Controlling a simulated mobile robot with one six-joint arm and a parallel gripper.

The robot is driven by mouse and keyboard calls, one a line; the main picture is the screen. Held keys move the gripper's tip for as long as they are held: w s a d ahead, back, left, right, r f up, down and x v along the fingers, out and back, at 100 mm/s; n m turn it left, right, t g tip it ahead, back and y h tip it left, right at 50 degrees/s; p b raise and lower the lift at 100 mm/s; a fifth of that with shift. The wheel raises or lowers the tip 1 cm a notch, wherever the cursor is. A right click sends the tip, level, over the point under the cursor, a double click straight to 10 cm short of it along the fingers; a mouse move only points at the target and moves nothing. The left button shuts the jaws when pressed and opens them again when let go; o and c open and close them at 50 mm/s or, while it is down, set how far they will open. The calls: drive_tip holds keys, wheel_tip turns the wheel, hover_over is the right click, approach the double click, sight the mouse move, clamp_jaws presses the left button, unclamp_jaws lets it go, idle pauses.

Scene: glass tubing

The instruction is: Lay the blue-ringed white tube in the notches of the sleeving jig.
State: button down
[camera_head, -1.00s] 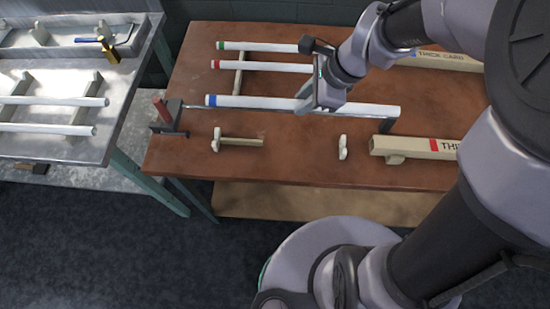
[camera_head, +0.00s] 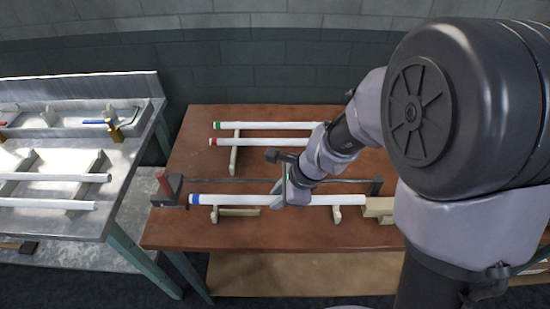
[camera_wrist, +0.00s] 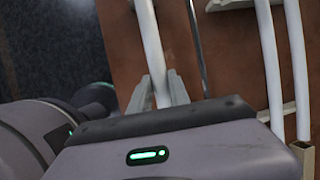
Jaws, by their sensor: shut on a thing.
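The blue-ringed white tube (camera_head: 240,199) lies lengthwise over the cream notched supports of the sleeving jig (camera_head: 337,214), near the table's front. Its blue ring (camera_head: 194,199) is at the left end. My gripper (camera_head: 291,194) is shut on the tube near its middle. In the wrist view the tube (camera_wrist: 152,45) runs between the two fingers (camera_wrist: 160,94). The tube appears level and at the height of the supports. I cannot tell whether it rests in the notches or is just above them.
A thin dark rod (camera_head: 235,180) runs behind the tube, between a stand with a red handle (camera_head: 162,181) and a dark post (camera_head: 376,187). Green-ringed (camera_head: 260,126) and red-ringed (camera_head: 255,142) tubes lie farther back. A cream bar (camera_head: 379,207) is close to the tube's right end.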

drive_tip(key=shift+w+a+f, duration=0.2)
drive_tip(key=shift+w+f, duration=0.05)
drive_tip(key=shift+w, duration=0.1)
drive_tip(key=shift+f+b, duration=1.85)
drive_tip(key=shift+f, duration=0.3)
drive_tip(key=c, duration=1.2)
unclamp_jaws()
drive_tip(key=shift+c, duration=0.2)
drive_tip(key=s+d+r+n+p, duration=0.2)
drive_tip(key=r+p, duration=0.2)
drive_tip(key=r, duration=0.5)
drive_tip(key=s+d+r+n+p, duration=0.1)
drive_tip(key=s+d+r+p, duration=0.2)
drive_tip(key=r, duration=0.5)
drive_tip(key=s+d+r+n+t+h, duration=0.2)
drive_tip(key=s+d+r+n+t, duration=0.1)
drive_tip(key=s+r+n, duration=0.6)
drive_tip(key=s+n, duration=0.1)
drive_tip(key=s, duration=0.2)
drive_tip(key=shift+s+d+n+t, duration=0.2)
drive_tip(key=shift+d+n+t, duration=0.1)
drive_tip(key=shift+n, duration=0.1)
